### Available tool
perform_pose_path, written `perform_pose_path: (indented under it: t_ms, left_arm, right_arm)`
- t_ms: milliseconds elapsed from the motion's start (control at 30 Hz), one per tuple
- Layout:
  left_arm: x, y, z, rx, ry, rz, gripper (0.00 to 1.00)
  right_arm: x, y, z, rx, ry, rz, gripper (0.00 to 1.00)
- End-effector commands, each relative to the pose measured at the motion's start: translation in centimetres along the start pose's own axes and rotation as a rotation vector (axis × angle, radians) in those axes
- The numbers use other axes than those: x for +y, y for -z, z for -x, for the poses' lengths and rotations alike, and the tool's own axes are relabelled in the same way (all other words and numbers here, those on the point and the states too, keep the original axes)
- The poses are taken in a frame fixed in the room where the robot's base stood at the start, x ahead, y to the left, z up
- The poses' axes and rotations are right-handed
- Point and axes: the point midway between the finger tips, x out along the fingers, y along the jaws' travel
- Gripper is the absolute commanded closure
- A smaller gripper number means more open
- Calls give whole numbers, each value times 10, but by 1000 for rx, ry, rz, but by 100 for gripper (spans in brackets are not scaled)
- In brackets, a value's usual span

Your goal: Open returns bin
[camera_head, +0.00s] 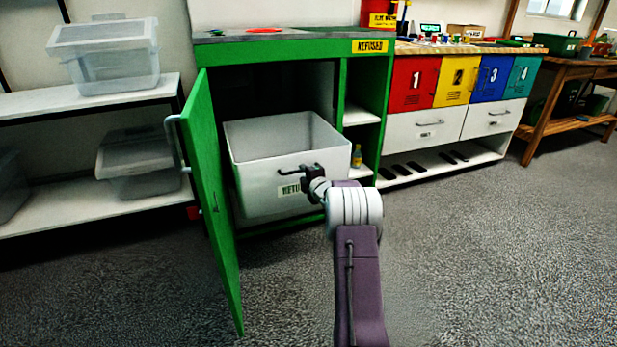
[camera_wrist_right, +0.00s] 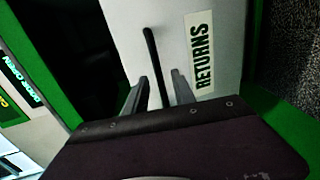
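The returns bin (camera_head: 248,180) is a white open-topped box inside the green cabinet. Its front carries a RETURNS label (camera_wrist_right: 200,55) and a dark bar handle (camera_head: 300,170). My right gripper (camera_head: 312,180) is at the bin's front by this handle, partly hidden by its own wrist. In the right wrist view, the fingers (camera_wrist_right: 162,88) stand apart on both sides of the dark bar (camera_wrist_right: 151,50), with gaps showing. The green cabinet door (camera_head: 212,190) stands swung open to the left. My left gripper is not in view.
A shelf (camera_head: 90,100) with clear plastic boxes stands left of the open door. A yellow bottle (camera_head: 357,156) sits on a side shelf in the cabinet. Numbered coloured lockers (camera_head: 414,82) and a wooden bench (camera_head: 575,70) are to the right. The grey floor (camera_head: 500,260) in front is clear.

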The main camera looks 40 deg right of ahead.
Motion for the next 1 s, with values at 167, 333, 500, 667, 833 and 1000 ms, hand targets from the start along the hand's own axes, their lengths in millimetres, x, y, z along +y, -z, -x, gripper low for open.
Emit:
perform_pose_path:
  t_ms: [167,333,500,667,833,1000]
  left_arm:
    - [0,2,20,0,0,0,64]
    - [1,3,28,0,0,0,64]
    - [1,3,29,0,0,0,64]
    - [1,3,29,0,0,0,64]
    - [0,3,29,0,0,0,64]
    - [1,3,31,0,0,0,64]
  right_arm:
    - [6,-1,38,-2,1,-3,69]
    - [3,-1,63,-1,0,-1,69]
    - [1,0,71,-1,-1,1,69]
    - [0,0,70,0,-1,1,69]
    - [0,0,70,0,-1,0,69]
    - [2,4,71,0,10,-15,69]
